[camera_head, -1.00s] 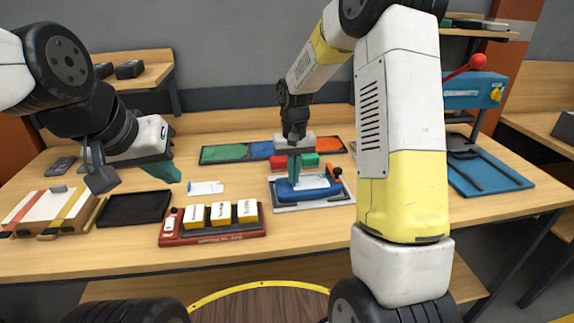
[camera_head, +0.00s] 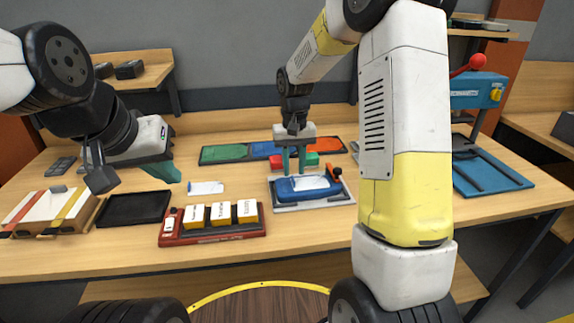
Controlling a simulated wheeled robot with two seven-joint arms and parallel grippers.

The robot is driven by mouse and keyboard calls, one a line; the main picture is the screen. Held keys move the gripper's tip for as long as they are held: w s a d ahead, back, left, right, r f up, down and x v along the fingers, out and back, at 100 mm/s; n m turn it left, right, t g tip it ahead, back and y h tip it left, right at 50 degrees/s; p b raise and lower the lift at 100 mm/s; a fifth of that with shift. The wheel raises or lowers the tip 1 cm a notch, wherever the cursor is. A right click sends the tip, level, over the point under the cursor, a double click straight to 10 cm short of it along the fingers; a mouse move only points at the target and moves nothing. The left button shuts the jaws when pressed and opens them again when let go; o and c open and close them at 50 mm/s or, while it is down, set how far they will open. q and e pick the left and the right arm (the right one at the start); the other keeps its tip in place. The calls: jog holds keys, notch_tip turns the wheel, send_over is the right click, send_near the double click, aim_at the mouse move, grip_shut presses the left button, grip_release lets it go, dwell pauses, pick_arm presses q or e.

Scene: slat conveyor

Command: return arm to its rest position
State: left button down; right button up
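My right gripper (camera_head: 294,168) points down over the work table (camera_head: 330,230), just behind a blue pouch-like item with a white label (camera_head: 306,187). Its two teal fingers show apart with nothing visible between them. The blue item lies on a grey fixture (camera_head: 318,203) with an orange knob at its right; a clear gap to the fingertips cannot be judged. My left gripper (camera_head: 168,172) hangs at the left over the table. Its teal fingers overlap in the view, so its opening is unclear.
A red tray (camera_head: 212,238) with yellow boxes, a black tray (camera_head: 134,209) and a white card (camera_head: 206,188) lie in front. A green, blue and orange bin strip (camera_head: 223,153) lies behind. A blue press (camera_head: 480,91) stands at the right.

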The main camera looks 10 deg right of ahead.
notch_tip(320, 180, up, 5)
jog(key=shift+f, duration=0.1)
jog(key=s+d+r+t+y, duration=0.1)
jog(key=s+d+r+t, duration=0.15)
jog(key=s+r, duration=0.75)
jog(key=s+r+t+y, duration=0.1)
jog(key=s+t, duration=0.2)
jog(key=s, duration=1.1)
jog(key=shift+d+r+t, duration=0.2)
jog(key=shift+r+t, duration=0.15)
jog(key=c, duration=0.5)
jog(key=shift+w+d+r, duration=0.1)
jog(key=shift+w, duration=0.25)
grip_shut()
jog(key=w+d+f+n+g+h, duration=0.1)
jog(key=w+d+f+n+g, duration=0.15)
jog(key=w, duration=0.95)
jog(key=shift+w+d+f+n+g+h, duration=0.2)
jog(key=shift+w+f+n+g, duration=0.4)
jog(key=shift+w+f, duration=1.7)
jog(key=shift+w+d+f+n+g+h, duration=0.2)
jog(key=shift+w+f+n+g, duration=0.4)
jog(key=shift+w+f, duration=1.75)
jog(key=shift+w+d+f+n+g+h, duration=0.2)
jog(key=shift+w+f+n+g, duration=0.65)
jog(key=shift+f, duration=2.65)
